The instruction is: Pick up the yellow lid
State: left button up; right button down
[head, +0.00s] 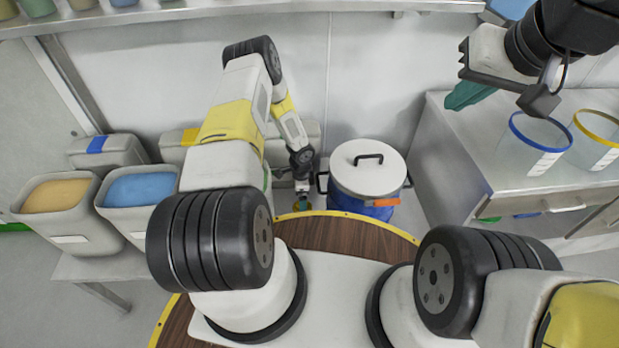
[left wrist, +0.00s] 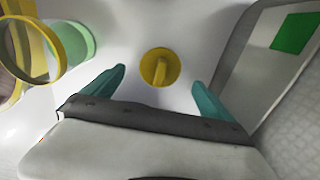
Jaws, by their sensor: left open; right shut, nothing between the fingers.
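The yellow lid (left wrist: 160,67), a round disc with a raised grip bar, lies on a pale surface in the left wrist view. My left gripper (left wrist: 160,78) is open, with its teal fingers either side of the lid in that view and a visible gap to each. I cannot tell its height above the lid. In the head view my left arm reaches down beside the white-lidded blue drum (head: 367,180), and its fingertips are small and mostly hidden there. My right gripper (head: 468,95) is shut and empty, raised above the steel bench at the right.
Left of the lid, the left wrist view shows a yellow-rimmed clear container (left wrist: 35,55) and a green round thing (left wrist: 78,42). In the head view, clear containers with blue (head: 540,130) and yellow rims (head: 598,135) stand on the bench (head: 455,120). Bins stand at the left.

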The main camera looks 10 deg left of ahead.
pick_arm(q)
notch_tip(320, 180, down, 5)
jog(key=shift+r, duration=0.1)
jog(key=c, duration=1.4)
jog(key=shift+c, duration=0.2)
